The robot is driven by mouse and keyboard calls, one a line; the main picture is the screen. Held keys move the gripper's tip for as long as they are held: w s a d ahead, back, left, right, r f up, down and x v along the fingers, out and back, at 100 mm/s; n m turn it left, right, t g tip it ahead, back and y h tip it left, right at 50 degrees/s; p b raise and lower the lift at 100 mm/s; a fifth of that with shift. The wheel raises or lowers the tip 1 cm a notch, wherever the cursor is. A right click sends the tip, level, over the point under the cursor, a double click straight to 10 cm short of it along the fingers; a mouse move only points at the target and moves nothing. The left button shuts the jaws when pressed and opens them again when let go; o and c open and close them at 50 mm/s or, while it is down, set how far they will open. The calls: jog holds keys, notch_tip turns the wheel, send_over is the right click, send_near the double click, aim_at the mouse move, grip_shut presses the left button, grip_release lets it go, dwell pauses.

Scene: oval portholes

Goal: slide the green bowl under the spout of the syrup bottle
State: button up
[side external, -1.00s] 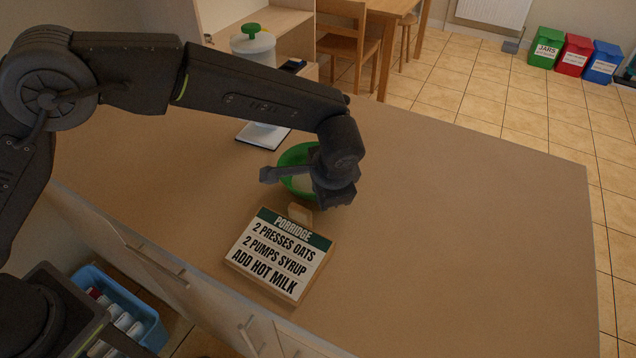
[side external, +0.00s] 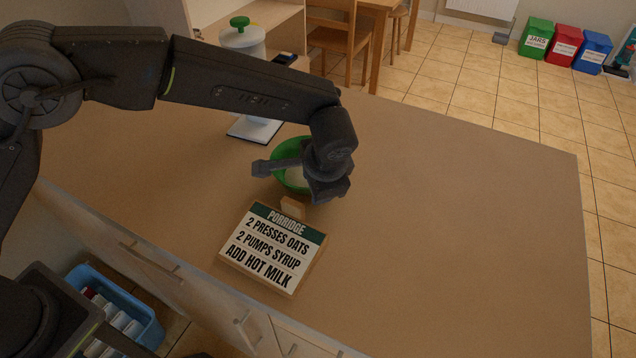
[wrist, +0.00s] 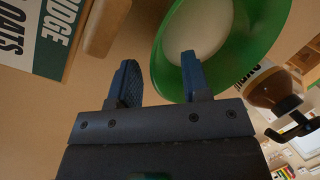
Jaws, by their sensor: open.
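The green bowl (side external: 281,152) stands on the counter with pale contents in it, partly covered by my gripper in the side view. It also fills the top of the wrist view (wrist: 262,32). My gripper (wrist: 158,62) is open at the bowl; in the wrist view one finger appears outside the rim and the other overlaps the bowl. Whether the fingers touch it I cannot tell. No syrup bottle or spout shows clearly in the side view.
A porridge sign (side external: 272,250) with a wooden block lies just in front of the bowl. A white dispenser with a green knob (side external: 241,42) stands behind my arm, its pale base (side external: 255,130) near the bowl. The counter right of the bowl (side external: 450,220) is clear.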

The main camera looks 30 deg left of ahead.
jog(key=v, duration=1.3)
jog(key=shift+r, duration=0.15)
jog(key=s+a+r+n+h, duration=0.1)
jog(key=s+a+r+n, duration=0.2)
jog(key=a, duration=0.6)
jog(key=s+a+r+n+h, duration=0.1)
jog(key=s+a+r, duration=0.4)
jog(key=a, duration=0.4)
jog(key=s+a+f+n+t, duration=0.1)
jog(key=s+a+n, duration=0.1)
jog(key=s+a, duration=0.2)
jog(key=s+a+f+n+t+h, duration=0.1)
jog(key=s+a+f+n, duration=0.1)
jog(key=s+a, duration=0.3)
jog(key=s, duration=0.4)
jog(key=shift+a+n+t, duration=0.25)
jog(key=shift+n+t, duration=0.05)
jog(key=shift+n, duration=0.1)
